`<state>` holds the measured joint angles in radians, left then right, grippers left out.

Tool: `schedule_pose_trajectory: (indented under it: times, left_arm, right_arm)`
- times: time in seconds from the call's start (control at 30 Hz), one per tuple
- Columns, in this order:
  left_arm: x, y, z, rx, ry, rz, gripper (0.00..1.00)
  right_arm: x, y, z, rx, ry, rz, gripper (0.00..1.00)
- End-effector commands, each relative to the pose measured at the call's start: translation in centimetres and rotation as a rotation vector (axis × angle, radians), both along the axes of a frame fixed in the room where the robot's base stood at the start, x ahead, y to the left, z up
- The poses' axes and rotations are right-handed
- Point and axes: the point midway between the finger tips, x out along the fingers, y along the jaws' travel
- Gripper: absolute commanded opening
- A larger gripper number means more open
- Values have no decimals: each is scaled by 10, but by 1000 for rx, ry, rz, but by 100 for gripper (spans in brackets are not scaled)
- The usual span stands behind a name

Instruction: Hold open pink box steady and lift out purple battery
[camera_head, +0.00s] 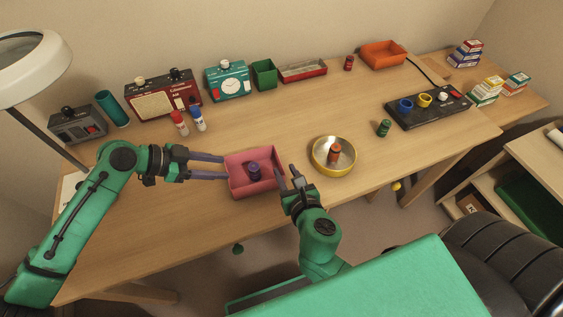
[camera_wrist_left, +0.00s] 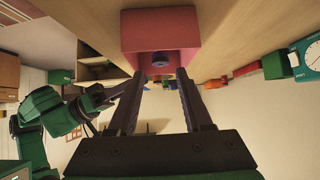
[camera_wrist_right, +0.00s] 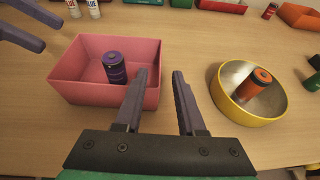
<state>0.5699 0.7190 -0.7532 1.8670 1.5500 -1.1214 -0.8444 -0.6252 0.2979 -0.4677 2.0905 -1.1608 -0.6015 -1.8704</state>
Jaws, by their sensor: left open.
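The open pink box (camera_head: 237,185) stands on the desk near its front edge; it also shows in the right wrist view (camera_wrist_right: 72,72) and the left wrist view (camera_wrist_left: 135,35). The purple battery (camera_head: 254,170) stands upright inside it, clear in the right wrist view (camera_wrist_right: 115,68). My left gripper (camera_head: 225,167) is open at the box's left side, its fingers level and close to the wall; I cannot tell if they touch it. My right gripper (camera_wrist_right: 163,75) is open and empty, just to the right of the box, its fingertips near the right wall.
A yellow-rimmed round dish (camera_head: 322,165) with an orange battery (camera_head: 334,153) stands right of the box. A green battery (camera_head: 384,128) and a black tray (camera_head: 412,117) are farther right. Radios, glue bottles (camera_head: 180,124) and bins line the back. Desk behind the box is clear.

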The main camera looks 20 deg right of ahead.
Motion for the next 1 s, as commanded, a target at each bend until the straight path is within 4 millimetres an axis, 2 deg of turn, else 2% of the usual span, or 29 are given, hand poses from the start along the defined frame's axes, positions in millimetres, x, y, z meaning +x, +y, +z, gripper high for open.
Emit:
schedule_pose_trajectory:
  times: [0.1, 0.27, 0.4, 0.6, 0.63, 0.7, 0.73, 1.0]
  left_arm:
    - [0, 0, 0, 0, 0, 0, 50]
    - [0, 0, 0, 0, 0, 0, 50]
    - [0, 0, 0, 0, 0, 0, 50]
    - [0, 0, 0, 0, 0, 0, 50]
    - [0, 0, 0, 0, 0, 0, 50]
    - [0, 0, 0, 0, 0, 0, 50]
    - [0, 0, 0, 0, 0, 0, 50]
    - [0, 0, 0, 0, 0, 0, 50]
  right_arm:
    - [28, -1, -10, 1, -3, -2, 39]
    - [53, -2, -21, 1, -2, -2, 39]
    - [61, -2, -25, 1, 0, -2, 39]
    - [61, -2, -26, 1, 1, -1, 39]
    - [61, -2, -26, 1, 1, -1, 31]
    - [61, -2, -26, 1, 1, -1, 4]
    - [61, -2, -26, 1, 1, -1, 0]
    - [61, -2, -26, 1, 1, -1, 0]
